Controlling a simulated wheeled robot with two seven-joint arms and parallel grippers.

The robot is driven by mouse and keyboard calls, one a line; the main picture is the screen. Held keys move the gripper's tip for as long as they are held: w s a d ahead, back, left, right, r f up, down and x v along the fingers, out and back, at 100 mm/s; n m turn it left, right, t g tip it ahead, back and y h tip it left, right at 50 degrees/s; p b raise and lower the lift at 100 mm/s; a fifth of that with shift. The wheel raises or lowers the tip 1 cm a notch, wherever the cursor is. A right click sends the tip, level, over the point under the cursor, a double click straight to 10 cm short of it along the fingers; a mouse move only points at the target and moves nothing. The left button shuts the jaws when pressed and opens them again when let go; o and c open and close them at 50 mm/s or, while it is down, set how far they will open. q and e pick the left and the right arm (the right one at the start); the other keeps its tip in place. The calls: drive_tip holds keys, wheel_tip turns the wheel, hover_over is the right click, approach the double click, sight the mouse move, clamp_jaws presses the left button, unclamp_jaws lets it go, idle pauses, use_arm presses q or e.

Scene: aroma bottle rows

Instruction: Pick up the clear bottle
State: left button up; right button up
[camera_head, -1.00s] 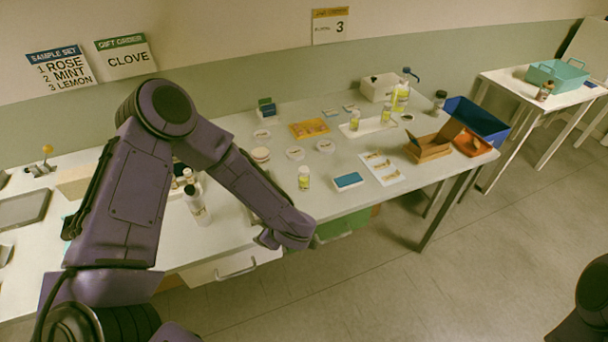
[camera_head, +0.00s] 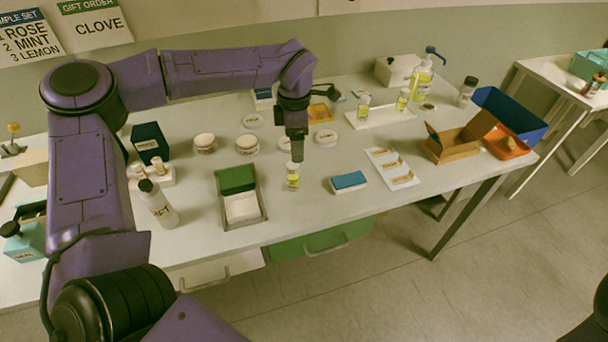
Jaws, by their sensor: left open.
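A small clear bottle (camera_head: 293,181) with yellow contents or label and a pale top stands upright on the table, near its front edge. My left gripper (camera_head: 298,158) points down right above and partly behind the bottle's top. It is open; whether its fingers reach around the bottle top cannot be told from this angle. Two similar small bottles stand on a white tray (camera_head: 378,118) at the back, one on the left (camera_head: 363,106) and one on the right (camera_head: 403,99). My right gripper is out of view.
Beside the bottle are a grey tray (camera_head: 261,215) with a green block and a blue-topped box (camera_head: 348,182). A white card (camera_head: 405,178), cardboard box (camera_head: 455,148) and blue bin (camera_head: 508,112) lie right. A pump bottle (camera_head: 422,78) stands behind.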

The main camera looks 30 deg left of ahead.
sight(292, 165)
use_arm(q)
drive_tip(key=f, duration=0.2)
drive_tip(key=s+f+p, duration=0.1)
drive_tip(key=shift+s+a+f, duration=0.1)
drive_tip(key=shift+s+f, duration=0.1)
drive_tip(key=shift+f, duration=0.15)
drive_tip(key=f, duration=0.1)
drive_tip(key=f+p, duration=0.1)
drive_tip(key=f, duration=0.1)
drive_tip(key=a+f+p, duration=0.1)
drive_tip(key=f, duration=0.1)
drive_tip(key=shift+w+f, duration=0.2)
drive_tip(key=shift+w, duration=0.1)
drive_tip(key=shift+f, duration=0.25)
drive_tip(key=shift+s+d, duration=0.1)
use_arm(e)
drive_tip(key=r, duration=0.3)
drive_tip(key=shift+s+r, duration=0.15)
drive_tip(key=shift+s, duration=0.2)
use_arm(q)
drive_tip(key=c, duration=1.2)
